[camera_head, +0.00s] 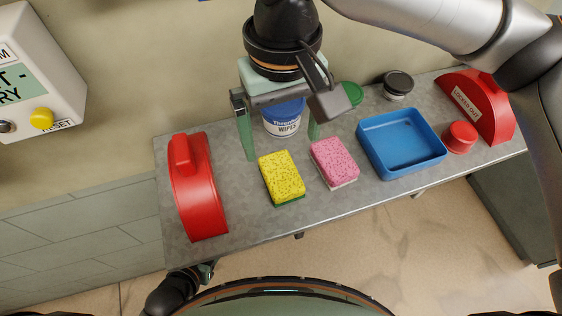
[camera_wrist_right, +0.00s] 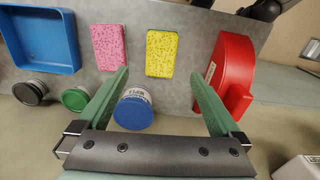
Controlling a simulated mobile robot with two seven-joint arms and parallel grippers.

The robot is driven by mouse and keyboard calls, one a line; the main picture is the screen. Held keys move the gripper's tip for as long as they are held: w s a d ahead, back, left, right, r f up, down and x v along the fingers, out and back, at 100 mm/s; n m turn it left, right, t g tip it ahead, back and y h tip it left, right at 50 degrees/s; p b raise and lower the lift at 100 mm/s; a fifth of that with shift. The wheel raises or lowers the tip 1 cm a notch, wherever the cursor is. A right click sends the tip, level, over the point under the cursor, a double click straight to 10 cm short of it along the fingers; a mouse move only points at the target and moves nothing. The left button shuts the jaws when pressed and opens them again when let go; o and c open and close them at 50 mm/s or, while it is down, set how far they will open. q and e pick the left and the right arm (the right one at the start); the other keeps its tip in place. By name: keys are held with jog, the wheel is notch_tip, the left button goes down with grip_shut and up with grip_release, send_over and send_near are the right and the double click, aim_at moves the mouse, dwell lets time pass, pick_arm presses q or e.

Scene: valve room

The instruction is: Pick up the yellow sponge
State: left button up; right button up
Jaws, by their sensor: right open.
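The yellow sponge (camera_head: 281,176) with a green underside lies flat on the grey metal shelf (camera_head: 240,225), left of a pink sponge (camera_head: 335,161). My right gripper (camera_head: 282,148) is open and empty, above the back of the shelf. In the right wrist view the yellow sponge (camera_wrist_right: 161,53) shows just beyond and between the spread fingertips (camera_wrist_right: 160,73), apart from both. My left gripper (camera_head: 206,272) shows only in part, low at the shelf's front edge; its jaws are too small to read.
A wipes tub (camera_head: 284,118) stands behind the yellow sponge, between my right fingers in the picture. A red lockout cover (camera_head: 198,190) stands left. A blue tray (camera_head: 401,141), a red cap (camera_head: 460,137) and another red cover (camera_head: 480,105) are right. Bare shelf lies before the sponges.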

send_over(281, 171)
jog(key=f, duration=0.4)
jog(key=shift+s+d+f, duration=0.1)
jog(key=shift+s+f, duration=0.15)
jog(key=shift+w+f, duration=0.15)
jog(key=shift+f, duration=2.75)
jog(key=c, duration=1.3)
jog(key=shift+r, duration=0.15)
jog(key=shift+c, duration=0.2)
